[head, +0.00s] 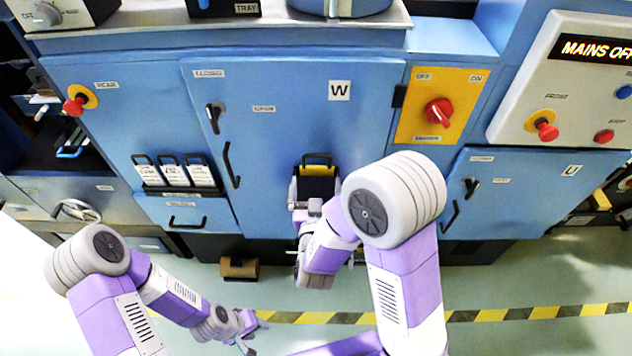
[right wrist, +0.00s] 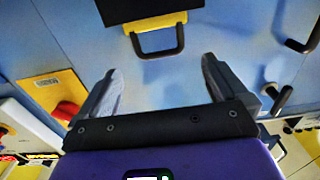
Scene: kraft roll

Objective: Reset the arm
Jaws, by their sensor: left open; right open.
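My right gripper (head: 315,190) is raised in front of the blue cabinet door marked W (head: 285,100). It is open and empty, and in the right wrist view its two fingers (right wrist: 162,88) stand wide apart. A black handle (right wrist: 158,42) on a yellow plate (right wrist: 160,20) lies just beyond the fingertips there, apart from them. The yellow-topped handle also shows in the head view (head: 318,160), partly hidden by my right gripper. My left gripper (head: 250,335) is low at the lower left, over the floor, open and holding nothing visible.
A red rotary switch (head: 438,113) sits on a yellow panel right of the door. Red knobs stick out at left (head: 74,105) and right (head: 546,130). Several tags (head: 173,174) hang in a rack. A brown roll (head: 240,268) lies on the floor near striped tape (head: 490,315).

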